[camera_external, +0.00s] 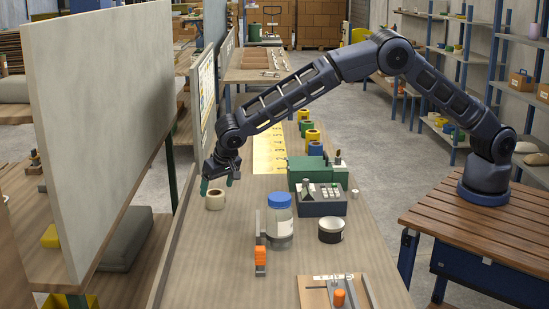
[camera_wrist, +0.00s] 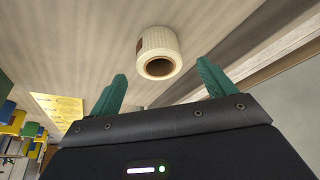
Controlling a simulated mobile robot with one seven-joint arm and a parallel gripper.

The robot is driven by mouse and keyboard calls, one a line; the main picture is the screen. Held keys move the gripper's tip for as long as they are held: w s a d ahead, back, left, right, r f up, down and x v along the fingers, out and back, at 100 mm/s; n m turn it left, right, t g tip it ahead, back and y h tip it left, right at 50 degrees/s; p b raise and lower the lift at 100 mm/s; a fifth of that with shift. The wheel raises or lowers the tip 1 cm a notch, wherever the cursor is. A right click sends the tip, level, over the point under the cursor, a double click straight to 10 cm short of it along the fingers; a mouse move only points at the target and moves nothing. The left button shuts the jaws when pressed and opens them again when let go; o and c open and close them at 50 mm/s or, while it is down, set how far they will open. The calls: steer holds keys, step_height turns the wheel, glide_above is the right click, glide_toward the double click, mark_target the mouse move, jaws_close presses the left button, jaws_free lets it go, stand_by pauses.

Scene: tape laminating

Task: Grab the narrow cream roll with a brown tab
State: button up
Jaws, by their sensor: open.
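The cream roll (camera_external: 215,199) stands on the workbench toward its left side in the external view. In the wrist view the cream roll (camera_wrist: 159,49) shows a woven-looking side, a brown open core and a small brown patch at its left edge. My gripper (camera_external: 217,184) is just above and behind the roll in the external view. In the wrist view my gripper (camera_wrist: 163,82) has its two green fingers apart, with the roll beyond the gap between them. Nothing is between the fingers.
A green machine (camera_external: 308,172) and several coloured rolls (camera_external: 312,137) are farther back. A large upright panel (camera_external: 100,130) stands at left.

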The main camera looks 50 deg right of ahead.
steer(key=shift+x, duration=2.55)
steer(key=shift+s, duration=0.15)
steer(key=c, duration=1.1)
steer(key=shift+r, duration=0.1)
